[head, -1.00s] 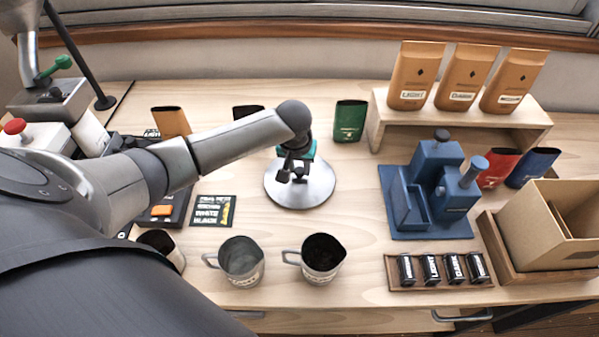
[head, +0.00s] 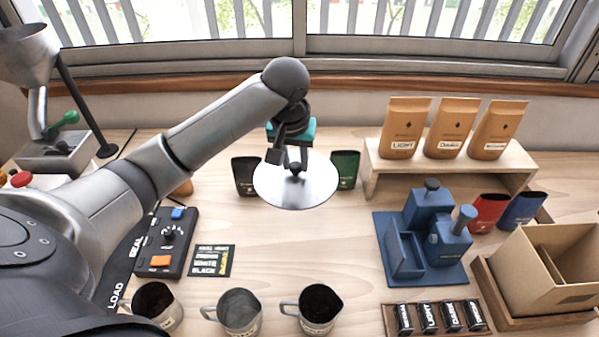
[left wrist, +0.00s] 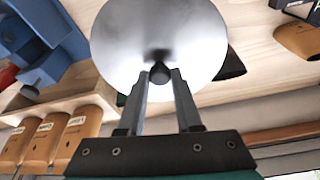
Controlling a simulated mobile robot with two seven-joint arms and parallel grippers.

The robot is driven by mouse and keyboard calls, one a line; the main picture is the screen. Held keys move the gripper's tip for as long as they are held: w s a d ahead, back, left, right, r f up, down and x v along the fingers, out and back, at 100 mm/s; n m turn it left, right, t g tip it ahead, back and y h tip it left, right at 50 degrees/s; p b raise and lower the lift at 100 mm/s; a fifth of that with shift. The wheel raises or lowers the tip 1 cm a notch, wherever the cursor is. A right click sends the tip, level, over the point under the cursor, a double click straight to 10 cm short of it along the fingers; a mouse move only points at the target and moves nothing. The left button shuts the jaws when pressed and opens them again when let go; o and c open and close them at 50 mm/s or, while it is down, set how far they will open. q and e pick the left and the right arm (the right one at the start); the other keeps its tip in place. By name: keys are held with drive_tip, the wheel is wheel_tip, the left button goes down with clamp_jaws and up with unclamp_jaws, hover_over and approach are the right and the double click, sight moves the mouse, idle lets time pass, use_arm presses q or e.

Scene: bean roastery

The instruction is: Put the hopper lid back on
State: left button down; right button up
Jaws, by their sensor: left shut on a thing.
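The hopper lid (head: 297,190) is a round silver disc with a black knob; in the left wrist view (left wrist: 125,45) it fills the top middle. My left gripper (head: 294,162) is shut on the knob and holds the lid above the bench, almost level. Its fingers also show closed around the knob in the left wrist view (left wrist: 161,80). A grey metal hopper (head: 28,50), funnel-shaped, stands at the far left edge of the head view, partly cut off. My right gripper is not in view.
A dark control box (head: 167,243) and a card (head: 212,261) lie left of centre. Several metal cups (head: 239,313) stand at the front. A blue machine (head: 430,235), a shelf with brown bags (head: 460,170) and a cardboard box (head: 550,270) are right. The centre bench is clear.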

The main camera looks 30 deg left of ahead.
sight(324, 187)
use_arm(q)
drive_tip(key=shift+r, duration=0.6)
drive_tip(key=shift+m+h, duration=0.4)
drive_tip(key=shift+m, duration=0.5)
drive_tip(key=d+b, duration=0.2)
drive_tip(key=d+f+b, duration=0.1)
drive_tip(key=d+b, duration=0.3)
drive_tip(key=shift+s+d+f, duration=0.25)
drive_tip(key=shift+s+d, duration=0.05)
drive_tip(key=shift+d, duration=0.05)
drive_tip(key=s+d+f+m+b, duration=0.2)
drive_tip(key=s+d+b, duration=0.1)
drive_tip(key=d+b, duration=0.2)
drive_tip(key=shift+s+d, duration=0.25)
drive_tip(key=shift+s, duration=0.05)
